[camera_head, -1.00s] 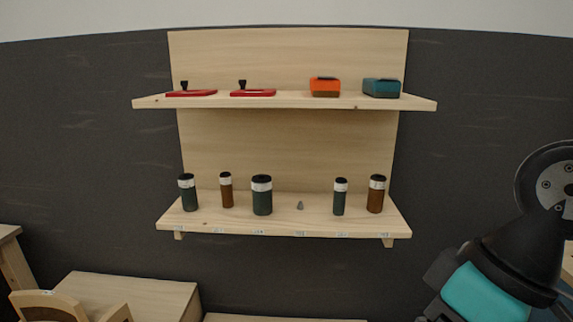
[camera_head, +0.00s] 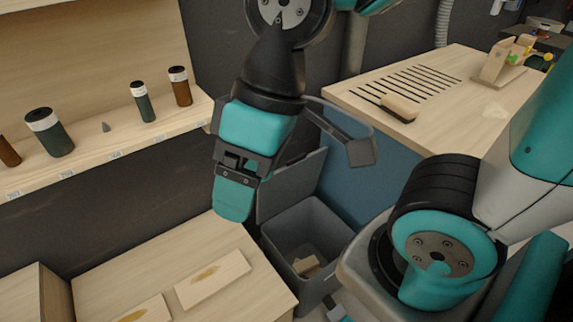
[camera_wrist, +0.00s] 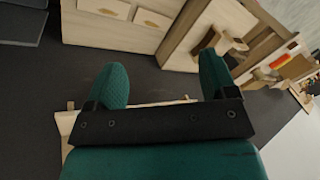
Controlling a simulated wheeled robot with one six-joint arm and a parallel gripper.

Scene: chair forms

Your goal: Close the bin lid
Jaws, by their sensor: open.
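The grey bin (camera_head: 306,250) stands on the floor in the head view, between a wooden cabinet and a bench. Its lid (camera_head: 292,184) is raised upright at the back of the bin, so the inside shows, with some wood scraps (camera_head: 307,266) at the bottom. My gripper (camera_head: 236,195) hangs in front of and to the left of the lid in the picture, pointing down, and hides part of it. I cannot tell that they touch. In the wrist view my gripper (camera_wrist: 164,88) has its two teal fingers wide apart with nothing between them.
A low wooden cabinet (camera_head: 185,272) stands left of the bin. A bench (camera_head: 440,85) with a slotted top and a brush-like block (camera_head: 399,107) is at the right. A wall shelf with bottles (camera_head: 50,132) is at the upper left.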

